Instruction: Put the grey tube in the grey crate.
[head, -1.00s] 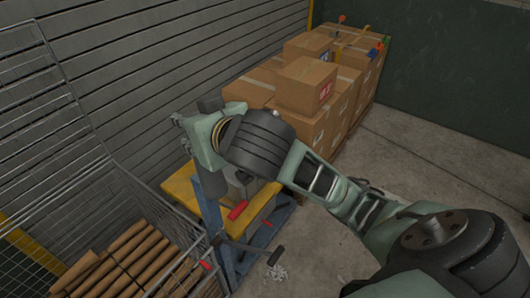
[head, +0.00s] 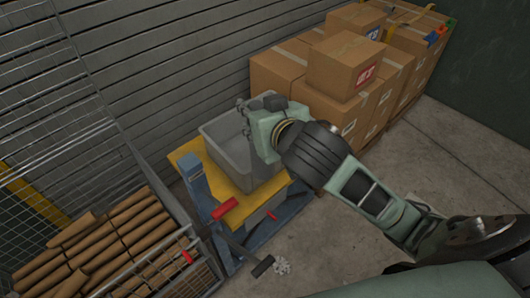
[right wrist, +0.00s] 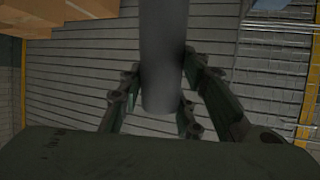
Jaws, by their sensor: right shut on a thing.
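The grey crate (head: 228,150) stands open on the yellow top of a blue lift cart, left of my right wrist in the head view. My right arm comes in from the right, and its wrist covers the crate's right side. In the right wrist view my right gripper (right wrist: 160,85) is shut on the grey tube (right wrist: 163,40), which stands between the fingers and runs out of the top of the picture. In the head view I cannot make out the tube or the fingertips. My left gripper is not in view.
The yellow cart top (head: 240,203) has a red-handled part (head: 225,208) at its front. A wire cage of brown rolls (head: 110,245) stands at lower left. Stacked cardboard boxes (head: 345,65) stand behind my arm. A slatted wall backs the cart. Floor at right is clear.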

